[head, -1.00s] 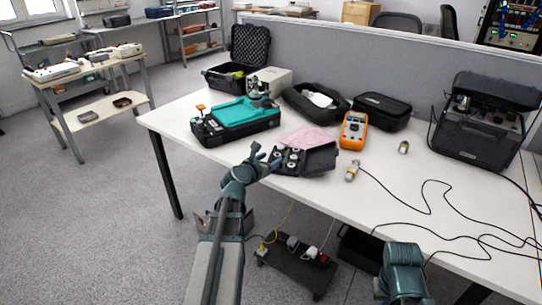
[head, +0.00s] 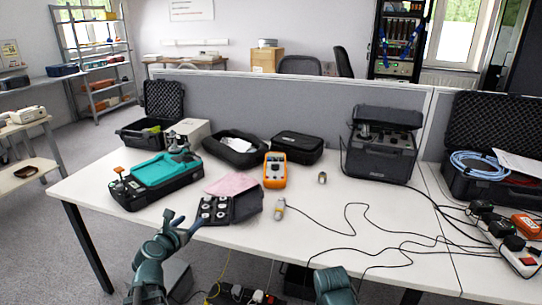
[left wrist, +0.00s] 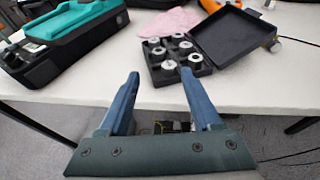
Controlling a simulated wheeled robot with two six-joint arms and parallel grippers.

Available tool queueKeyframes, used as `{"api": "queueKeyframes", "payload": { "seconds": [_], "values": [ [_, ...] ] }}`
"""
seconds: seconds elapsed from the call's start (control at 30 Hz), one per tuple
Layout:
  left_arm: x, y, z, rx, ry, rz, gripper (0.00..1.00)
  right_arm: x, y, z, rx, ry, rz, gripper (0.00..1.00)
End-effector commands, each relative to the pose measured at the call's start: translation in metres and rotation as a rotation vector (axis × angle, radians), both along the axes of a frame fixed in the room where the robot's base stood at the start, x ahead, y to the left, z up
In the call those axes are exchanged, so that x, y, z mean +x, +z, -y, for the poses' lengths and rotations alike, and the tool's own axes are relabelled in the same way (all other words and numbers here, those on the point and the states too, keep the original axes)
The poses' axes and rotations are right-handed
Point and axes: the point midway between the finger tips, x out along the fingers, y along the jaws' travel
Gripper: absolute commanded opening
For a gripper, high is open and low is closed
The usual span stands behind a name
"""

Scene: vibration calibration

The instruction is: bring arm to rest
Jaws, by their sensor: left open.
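My left gripper (head: 180,222) is at the front edge of the white table (head: 330,225), just left of a small black open case (head: 232,207) with several round metal pieces. In the left wrist view its two blue fingers (left wrist: 158,85) are spread apart with nothing between them, and the open case (left wrist: 172,62) lies beyond their tips. Part of my right arm (head: 335,287) shows at the bottom of the head view; its gripper is not visible.
A teal-topped device (head: 158,178) stands at the table's left. An orange multimeter (head: 275,170), black cases (head: 297,147), a pink cloth (head: 231,184) and a sensor (head: 279,209) with a cable lie nearby. Cables cross the right side. A grey partition (head: 240,103) stands behind.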

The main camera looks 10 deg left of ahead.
Motion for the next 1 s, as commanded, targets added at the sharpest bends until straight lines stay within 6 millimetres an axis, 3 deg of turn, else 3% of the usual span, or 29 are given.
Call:
{"api": "queueKeyframes", "payload": {
  "seconds": [0.07, 0.13, 0.27, 0.4, 0.5, 0.63, 0.83, 0.87, 1.0],
  "values": [
    [0.003, 0.006, 0.017, 0.058, -0.058, -0.025, 0.65, 0.000, 0.011, 0.000, 0.000, 0.000, 0.000, 0.00],
    [0.007, 0.011, 0.047, 0.173, -0.169, -0.070, 0.65, 0.000, 0.025, 0.000, 0.000, 0.000, 0.000, 0.00],
    [0.003, 0.018, 0.135, 0.537, -0.535, -0.177, 0.65, 0.000, 0.066, 0.000, 0.000, 0.000, 0.000, 0.00],
    [-0.027, 0.019, 0.224, 0.985, -1.023, -0.240, 0.65, 0.000, 0.108, 0.000, 0.000, 0.000, 0.000, 0.00],
    [-0.060, 0.023, 0.270, 1.283, -1.385, -0.235, 0.65, 0.000, 0.138, 0.000, 0.000, -0.001, 0.000, 0.00],
    [-0.107, 0.035, 0.309, 1.619, -1.862, -0.170, 0.65, 0.000, 0.174, 0.000, 0.000, -0.001, 0.000, 0.00],
    [-0.165, 0.060, 0.331, 1.927, -2.481, -0.001, 0.65, 0.000, 0.214, 0.000, 0.000, -0.001, 0.000, 0.00],
    [-0.170, 0.064, 0.332, -1.866, 2.442, -0.021, 0.65, 0.000, 0.217, 0.000, 0.000, -0.001, 0.000, 0.00],
    [-0.188, 0.074, 0.333, -1.671, 2.315, -0.090, 0.65, 0.000, 0.228, 0.000, 0.000, -0.001, 0.000, 0.00]
  ]
}}
